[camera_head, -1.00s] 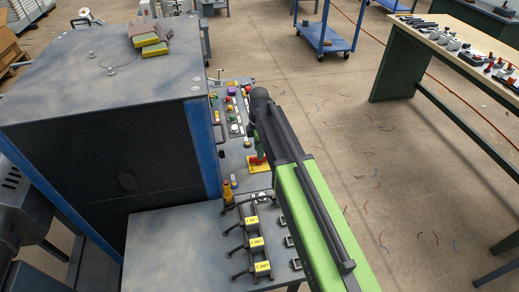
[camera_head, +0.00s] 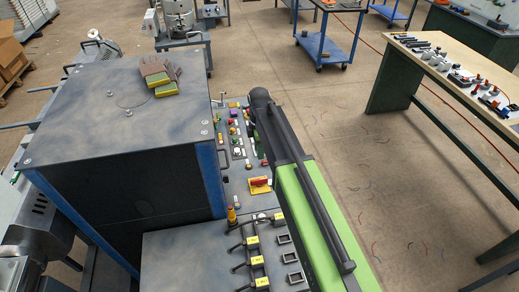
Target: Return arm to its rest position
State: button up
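My arm, a long green link with dark grey parts, runs from the bottom right up to the middle of the picture. It ends in a dark rounded joint over the right edge of the control panel (camera_head: 230,172). My gripper cannot be made out; its fingers do not show. The panel carries several coloured buttons and a red rotary switch on a yellow plate (camera_head: 260,185). My arm hides part of the panel's right side.
A workbench (camera_head: 455,72) with several small parts is at the right, a blue cart (camera_head: 327,42) behind. The floor between my arm and the bench is clear apart from scattered wire bits.

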jog(key=shift+d, duration=0.1)
jog(key=s+d+m, duration=0.3)
jog(key=d, duration=1.1)
jog(key=s+d+m, duration=0.8)
jog(key=s+m, duration=0.4)
jog(key=m, duration=0.6)
